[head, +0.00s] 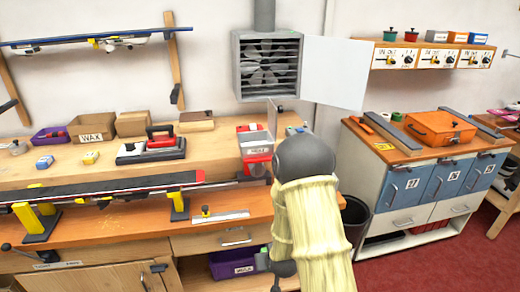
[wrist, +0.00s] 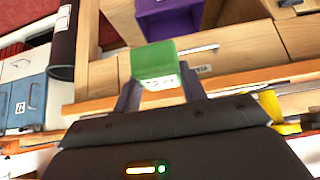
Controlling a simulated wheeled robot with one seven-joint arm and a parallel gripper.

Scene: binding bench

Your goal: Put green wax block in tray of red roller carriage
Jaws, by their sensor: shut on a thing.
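The green wax block (wrist: 155,62), with a white label on one face, is held between the two fingers of my gripper (wrist: 158,84) in the wrist view. It is in the air in front of the bench drawers. In the head view my arm hides most of the gripper; a small grey-green patch (head: 262,258) shows left of it, likely the block. A red-handled device (head: 161,138) with a dark base and a pale flat part stands on the bench, left of my arm. It may be the red roller carriage; I cannot make out its tray clearly.
A long ski (head: 110,187) lies along the bench front on yellow supports. A dark bin (head: 355,213) stands right of my arm.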

